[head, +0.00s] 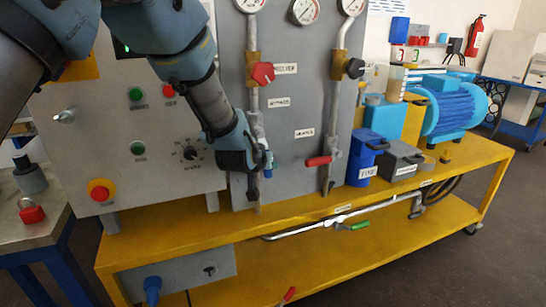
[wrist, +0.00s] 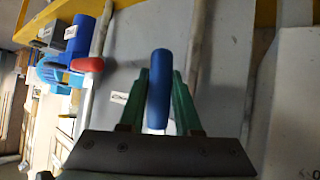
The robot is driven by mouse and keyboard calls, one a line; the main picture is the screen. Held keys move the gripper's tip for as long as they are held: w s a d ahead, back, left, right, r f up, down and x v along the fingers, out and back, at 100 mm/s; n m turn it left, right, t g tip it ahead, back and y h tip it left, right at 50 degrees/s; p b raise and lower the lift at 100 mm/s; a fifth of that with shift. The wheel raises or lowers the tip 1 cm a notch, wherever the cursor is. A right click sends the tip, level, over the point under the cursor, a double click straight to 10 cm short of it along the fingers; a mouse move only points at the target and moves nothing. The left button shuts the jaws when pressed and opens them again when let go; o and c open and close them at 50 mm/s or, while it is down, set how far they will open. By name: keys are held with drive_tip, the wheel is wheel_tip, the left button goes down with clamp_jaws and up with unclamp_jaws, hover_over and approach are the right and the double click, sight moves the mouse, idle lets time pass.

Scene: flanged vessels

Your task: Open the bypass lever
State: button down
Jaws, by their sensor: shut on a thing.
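A blue lever handle (wrist: 159,75) stands between the two green fingers of my gripper (wrist: 160,100) in the wrist view. My gripper is shut on it. In the head view my gripper (head: 256,166) is at the lower part of the left pipe on the grey panel and hides most of the lever; a bit of blue (head: 268,160) shows at its right side. A small label (head: 279,102) is on the panel above, too blurred to read surely. The lever's valve body is hidden.
A red lever (head: 319,161) is on the pipe to the right, and shows in the wrist view (wrist: 88,65). A red knob (head: 263,73) and a black knob (head: 354,68) are higher up. A blue bin (head: 364,160) and a grey box (head: 402,160) stand on the yellow bench (head: 465,160). A green lever (head: 354,226) is below.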

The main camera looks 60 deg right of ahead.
drive_tip(key=shift+w+a+m+y+p, duration=0.3)
drive_tip(key=shift+a+y+p, duration=0.2)
drive_tip(key=shift+p, duration=0.1)
drive_tip(key=c, duration=0.6)
unclamp_jaws()
drive_tip(key=b+v, duration=0.1)
drive_tip(key=v, duration=0.9)
drive_tip(key=shift+s+a+r+b, duration=0.2)
drive_tip(key=shift+s+a+b, duration=0.05)
drive_tip(key=shift+s+b, duration=0.05)
